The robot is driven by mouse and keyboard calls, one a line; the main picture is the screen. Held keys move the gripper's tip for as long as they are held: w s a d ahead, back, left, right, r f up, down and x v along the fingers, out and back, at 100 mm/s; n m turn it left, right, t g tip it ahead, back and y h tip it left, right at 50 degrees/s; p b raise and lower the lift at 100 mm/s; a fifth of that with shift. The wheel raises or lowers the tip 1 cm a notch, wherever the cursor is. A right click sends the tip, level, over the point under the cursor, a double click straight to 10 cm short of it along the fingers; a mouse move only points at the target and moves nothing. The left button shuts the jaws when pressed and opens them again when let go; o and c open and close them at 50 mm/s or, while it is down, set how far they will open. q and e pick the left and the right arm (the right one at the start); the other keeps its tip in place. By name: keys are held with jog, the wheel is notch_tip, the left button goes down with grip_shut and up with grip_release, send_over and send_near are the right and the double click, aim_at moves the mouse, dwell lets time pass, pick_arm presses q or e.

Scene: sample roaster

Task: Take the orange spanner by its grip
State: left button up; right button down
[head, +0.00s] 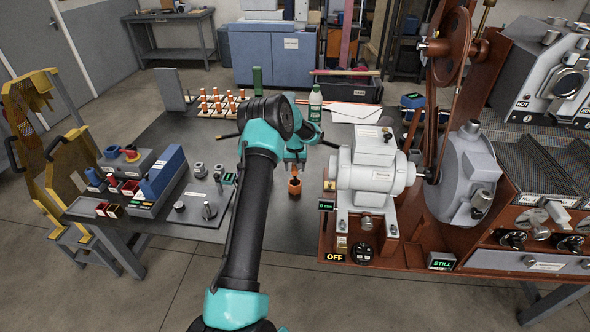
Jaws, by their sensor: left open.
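My left gripper (296,157) points down over the dark bench, right of my arm's large black and teal link. It is open. A small upright orange piece (295,187) stands directly below the fingers, close to the fingertips; it looks like the orange spanner's grip, but the rest of its shape cannot be made out. I cannot tell whether the fingers touch it. My right gripper is not in view.
The grey motor (368,175) on the red-brown machine base stands close on the right. A green bottle (315,103) and a white sheet (354,113) are behind. Orange pegs on boards (222,112) stand at the back left. A grey control panel (198,205) lies left of my arm.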

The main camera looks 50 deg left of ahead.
pick_arm(q)
jog(key=shift+f, duration=0.4)
grip_shut()
dwell(0.5)
